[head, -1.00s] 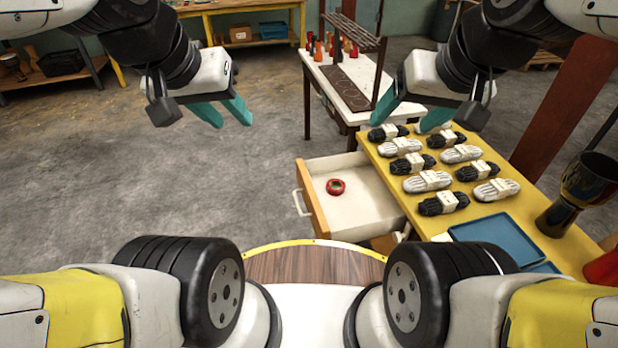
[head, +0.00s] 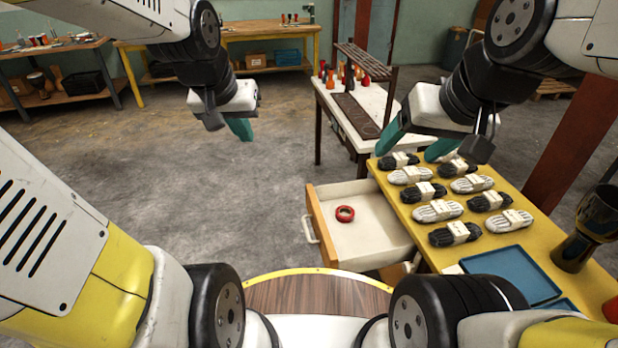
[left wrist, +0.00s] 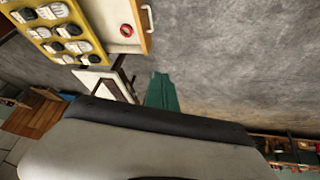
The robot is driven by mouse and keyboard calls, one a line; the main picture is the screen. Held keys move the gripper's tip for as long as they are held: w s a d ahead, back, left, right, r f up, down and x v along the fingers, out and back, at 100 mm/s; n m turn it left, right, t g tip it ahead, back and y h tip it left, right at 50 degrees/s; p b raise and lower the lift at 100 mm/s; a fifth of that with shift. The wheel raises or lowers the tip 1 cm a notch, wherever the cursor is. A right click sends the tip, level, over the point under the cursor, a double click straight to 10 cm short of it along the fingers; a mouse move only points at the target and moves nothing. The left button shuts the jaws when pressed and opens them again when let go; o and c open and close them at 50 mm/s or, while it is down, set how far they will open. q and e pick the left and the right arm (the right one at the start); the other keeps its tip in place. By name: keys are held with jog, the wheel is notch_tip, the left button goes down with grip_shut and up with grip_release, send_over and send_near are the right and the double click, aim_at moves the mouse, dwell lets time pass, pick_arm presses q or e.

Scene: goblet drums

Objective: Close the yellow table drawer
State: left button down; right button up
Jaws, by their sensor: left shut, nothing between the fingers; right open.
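The yellow table (head: 522,262) stands at the right in the head view. Its drawer (head: 372,238) is pulled out toward the left, with a pale handle (head: 310,229) on its wooden front. A red ring-shaped roll (head: 345,213) lies inside the drawer. The open drawer also shows at the top of the left wrist view (left wrist: 98,28). My left gripper (head: 241,130) is shut and empty, in the air left of and beyond the drawer, apart from it. My right gripper (head: 412,148) is open and empty near the table's far edge.
Several bundles of black and white cord (head: 437,211), a blue tray (head: 511,275) and a dark goblet drum (head: 585,230) are on the yellow table. A white table (head: 352,112) with a rack stands behind. The floor (head: 220,200) left of the drawer is clear.

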pick_arm(q)
jog(key=w+f, duration=0.9)
jog(key=w, duration=0.1)
jog(key=n+h, duration=0.2)
jog(key=h, duration=0.1)
send_near(309, 202)
notch_tip(309, 202, down, 3)
jog(key=a, duration=0.2)
jog(key=shift+w+d+f, duration=0.1)
jog(key=shift+w+d, duration=0.3)
jog(key=shift+d, duration=0.5)
jog(key=shift+w+d+f, duration=0.1)
jog(key=shift+w+d, duration=0.25)
jog(key=shift+d, duration=0.5)
jog(key=shift+d, duration=0.1)
